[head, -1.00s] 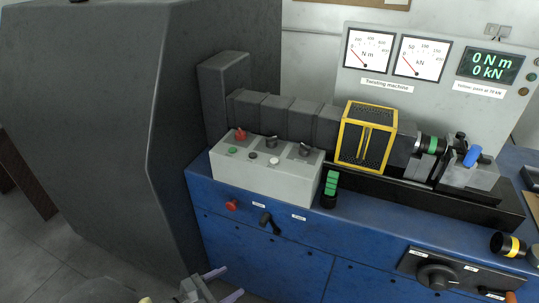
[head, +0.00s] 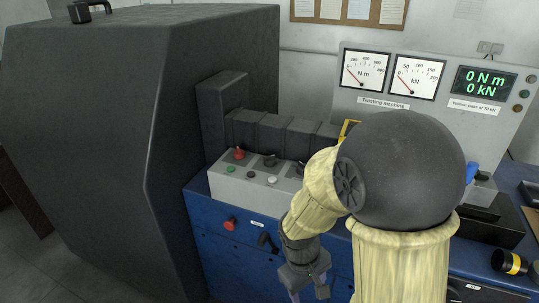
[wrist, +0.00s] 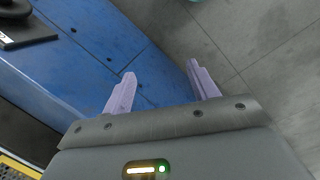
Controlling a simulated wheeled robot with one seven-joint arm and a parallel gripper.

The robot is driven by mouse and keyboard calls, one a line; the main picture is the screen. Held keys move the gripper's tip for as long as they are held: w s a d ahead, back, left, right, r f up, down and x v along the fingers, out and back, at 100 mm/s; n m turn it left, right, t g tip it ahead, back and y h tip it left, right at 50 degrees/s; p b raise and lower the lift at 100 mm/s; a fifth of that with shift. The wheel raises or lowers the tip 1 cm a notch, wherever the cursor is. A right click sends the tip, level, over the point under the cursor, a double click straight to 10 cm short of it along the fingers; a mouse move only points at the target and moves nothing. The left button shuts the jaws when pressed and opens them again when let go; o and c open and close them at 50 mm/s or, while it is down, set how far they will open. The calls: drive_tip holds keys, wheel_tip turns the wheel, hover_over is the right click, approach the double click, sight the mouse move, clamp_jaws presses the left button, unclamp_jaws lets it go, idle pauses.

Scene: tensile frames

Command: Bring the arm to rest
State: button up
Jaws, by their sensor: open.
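My gripper (head: 308,293) hangs low in front of the blue machine base in the head view, at the bottom of the frame. My pale yellow arm with its dark round joint rises to its right and covers much of the machine. In the wrist view my gripper (wrist: 160,88) shows two lilac fingers spread apart with nothing between them. The blue cabinet front (wrist: 90,40) lies beyond the left finger and grey floor tiles (wrist: 255,35) lie beyond the right one.
The grey control box (head: 250,185) with a red knob stands on the blue base (head: 225,255). A large dark cabinet (head: 80,120) fills the left. The gauge panel (head: 430,90) stands behind. A black and yellow cylinder (head: 508,262) lies at right. Floor shows at lower left.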

drive_tip(key=d+r+m+t+y, duration=0.2)
drive_tip(key=d+r+m+t, duration=0.1)
drive_tip(key=d+r+m, duration=0.3)
drive_tip(key=w+p+v, duration=0.2)
drive_tip(key=p+v, duration=0.9)
drive_tip(key=p, duration=0.1)
drive_tip(key=shift+d+r+m+p, duration=0.15)
drive_tip(key=shift+r+m+p, duration=0.15)
drive_tip(key=shift+r, duration=0.15)
